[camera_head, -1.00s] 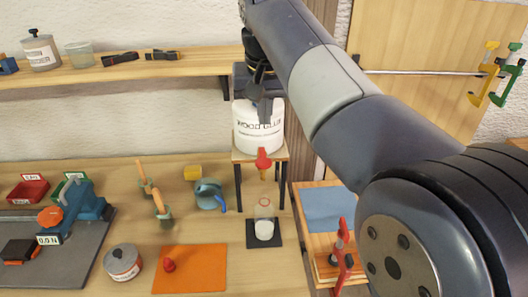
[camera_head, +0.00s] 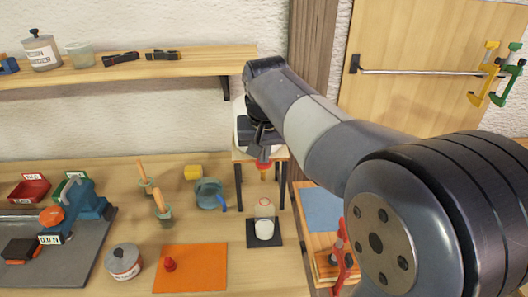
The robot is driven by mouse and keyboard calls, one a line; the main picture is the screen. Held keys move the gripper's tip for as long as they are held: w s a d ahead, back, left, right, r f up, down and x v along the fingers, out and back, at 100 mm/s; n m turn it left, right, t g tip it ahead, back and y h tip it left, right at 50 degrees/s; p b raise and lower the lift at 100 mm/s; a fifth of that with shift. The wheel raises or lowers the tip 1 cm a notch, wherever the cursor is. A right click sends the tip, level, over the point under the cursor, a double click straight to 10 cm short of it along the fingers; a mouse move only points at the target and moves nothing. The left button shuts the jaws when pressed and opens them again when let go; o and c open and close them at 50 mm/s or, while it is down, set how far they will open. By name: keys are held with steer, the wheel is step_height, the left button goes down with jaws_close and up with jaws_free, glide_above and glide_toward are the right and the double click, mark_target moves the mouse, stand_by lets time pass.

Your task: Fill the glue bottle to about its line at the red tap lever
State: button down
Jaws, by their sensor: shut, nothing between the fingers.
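The glue bottle (camera_head: 264,228) stands upright on a dark pad (camera_head: 251,242) below the tap. Its lower part is white and its upper part clear; its line is too small to make out. The red tap lever (camera_head: 263,164) is at the front of the glue container (camera_head: 239,111), which sits on a small wooden stand. My gripper (camera_head: 261,155) is shut and empty, pointing down at the lever. It hides the lever's upper part, and I cannot tell whether they touch. No stream shows clearly between tap and bottle. My arm covers most of the container.
The stand's dark legs (camera_head: 238,187) flank the bottle's space. A blue watering-can-like vessel (camera_head: 209,194) and yellow block (camera_head: 193,172) are to the left. An orange mat (camera_head: 190,270) lies in front. A red clamp (camera_head: 342,255) stands right. A shelf (camera_head: 190,62) runs above.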

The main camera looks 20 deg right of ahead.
mark_target(264, 166)
steer(key=shift+f+b, duration=0.1)
steer(key=shift+b, duration=0.2)
steer(key=shift+s+f+t+b, duration=0.15)
steer(key=shift+t+b, duration=0.15)
steer(key=shift+b, duration=0.55)
steer(key=f+t+b, duration=0.1)
steer(key=b, duration=0.1)
steer(key=f+b, duration=0.1)
steer(key=b, duration=0.2)
steer(key=shift+s+a+t+h, duration=0.1)
steer(key=shift+s+t+h, duration=0.2)
steer(key=shift+t, duration=0.1)
steer(key=f+t+b, duration=0.1)
steer(key=b, duration=0.3)
steer(key=shift+s+t+b, duration=0.1)
steer(key=shift+t+b, duration=0.25)
steer(key=shift+t, duration=0.05)
steer(key=shift+r+p, duration=0.3)
steer(key=shift+r, duration=0.05)
stand_by(4.4)
